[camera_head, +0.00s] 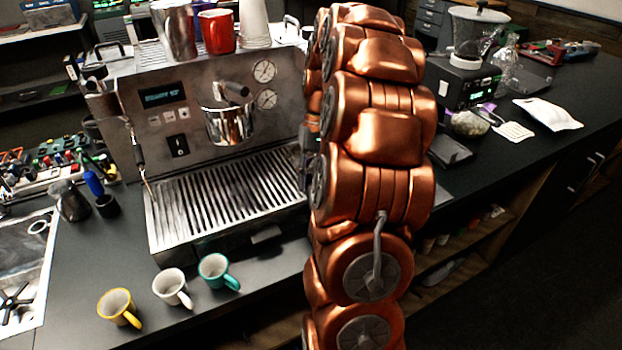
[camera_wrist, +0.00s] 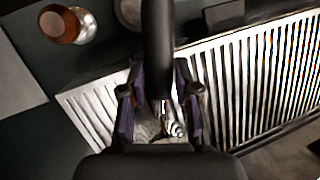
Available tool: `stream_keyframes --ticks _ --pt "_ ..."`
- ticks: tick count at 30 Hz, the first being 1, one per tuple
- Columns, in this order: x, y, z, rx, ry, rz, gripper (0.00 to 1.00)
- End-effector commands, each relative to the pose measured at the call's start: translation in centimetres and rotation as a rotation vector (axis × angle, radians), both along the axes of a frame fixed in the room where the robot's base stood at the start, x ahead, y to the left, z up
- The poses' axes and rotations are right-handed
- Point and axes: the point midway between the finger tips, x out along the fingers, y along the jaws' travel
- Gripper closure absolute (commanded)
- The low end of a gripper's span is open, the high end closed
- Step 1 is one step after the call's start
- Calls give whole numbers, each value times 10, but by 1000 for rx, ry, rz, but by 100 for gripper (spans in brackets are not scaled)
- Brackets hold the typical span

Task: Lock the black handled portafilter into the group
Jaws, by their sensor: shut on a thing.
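In the wrist view my gripper (camera_wrist: 160,95) has its two purple-padded fingers on either side of a black handle (camera_wrist: 158,40), shut on it. The handle, which looks like the portafilter's, runs up past the top edge. A shiny metal piece shows low between the fingers; I cannot tell if it belongs to the portafilter. In the head view the chrome group (camera_head: 229,125) sits on the front of the espresso machine (camera_head: 205,75), above the drip tray (camera_head: 225,205). My copper arm hides most of my gripper and the portafilter there, so their distance to the group is unclear.
The slatted drip tray (camera_wrist: 240,85) lies below my gripper in the wrist view. Yellow (camera_head: 118,307), white (camera_head: 170,287) and teal (camera_head: 214,270) mugs stand in front of the machine. A steam wand (camera_head: 138,150) hangs at its left. A grinder (camera_head: 468,85) stands right of my arm.

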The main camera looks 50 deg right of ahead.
Motion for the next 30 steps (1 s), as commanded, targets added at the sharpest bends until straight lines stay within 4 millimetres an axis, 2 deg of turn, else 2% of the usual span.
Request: stream_keyframes --ticks 17,18,25,30 --pt "0 0 -5 -1 -1 0 100" --pt "0 0 -5 -1 -1 0 65" --pt "0 0 -5 0 0 0 41" --pt "0 0 -5 0 0 0 40"
